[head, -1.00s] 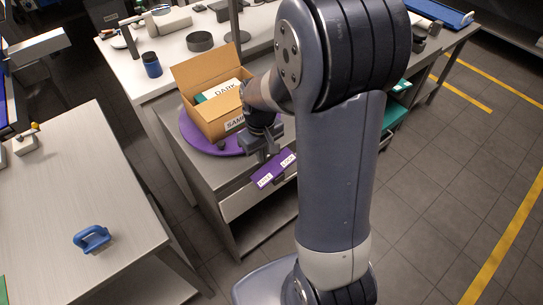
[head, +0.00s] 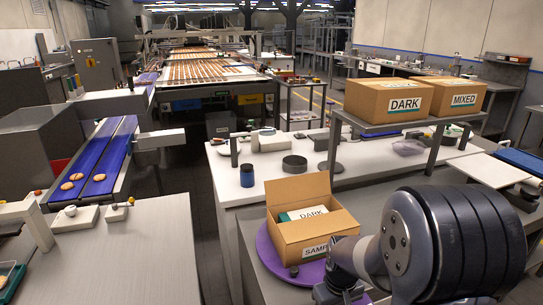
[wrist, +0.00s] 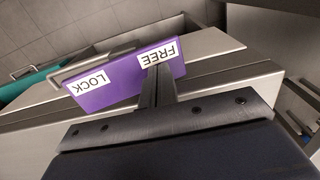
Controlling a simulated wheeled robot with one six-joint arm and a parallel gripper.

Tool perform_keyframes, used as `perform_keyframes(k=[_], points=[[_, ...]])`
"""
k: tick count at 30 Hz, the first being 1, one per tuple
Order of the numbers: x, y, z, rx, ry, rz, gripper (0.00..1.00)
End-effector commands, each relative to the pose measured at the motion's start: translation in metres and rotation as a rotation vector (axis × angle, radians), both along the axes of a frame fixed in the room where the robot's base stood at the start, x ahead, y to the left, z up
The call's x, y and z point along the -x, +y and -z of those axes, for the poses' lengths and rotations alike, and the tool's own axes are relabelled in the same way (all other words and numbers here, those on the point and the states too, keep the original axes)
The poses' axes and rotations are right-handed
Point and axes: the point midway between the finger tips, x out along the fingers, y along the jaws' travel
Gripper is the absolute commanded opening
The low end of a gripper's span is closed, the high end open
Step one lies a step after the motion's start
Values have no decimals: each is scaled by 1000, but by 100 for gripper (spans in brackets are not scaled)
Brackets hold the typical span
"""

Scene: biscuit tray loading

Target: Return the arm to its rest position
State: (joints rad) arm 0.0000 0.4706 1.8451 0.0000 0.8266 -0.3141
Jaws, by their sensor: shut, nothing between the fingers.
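My gripper (wrist: 157,88) is shut and empty in the wrist view, its fingers over the purple plate (wrist: 122,80) near the FREE label. The plate also carries a LOCK label; I cannot tell whether the fingers touch it. In the head view my arm fills the lower right, and the gripper is only partly in view at the bottom edge. The open SAMPLE box (head: 291,232), with a pack marked DARK (head: 302,213) in it, stands on the purple turntable (head: 268,252) just left of my wrist.
Boxes marked DARK (head: 388,99) and MIXED (head: 455,95) stand on a raised shelf behind my arm. A dark blue jar (head: 247,176) stands on the white table. Biscuits lie on the blue conveyor (head: 103,160) at left. The near left table top (head: 150,245) is mostly clear.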

Motion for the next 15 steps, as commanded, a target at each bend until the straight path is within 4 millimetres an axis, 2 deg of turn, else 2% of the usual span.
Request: perform_keyframes(k=[10,15], points=[[0,0,-3,0,-1,0,0],[0,0,-13,0,-1,0,0]])
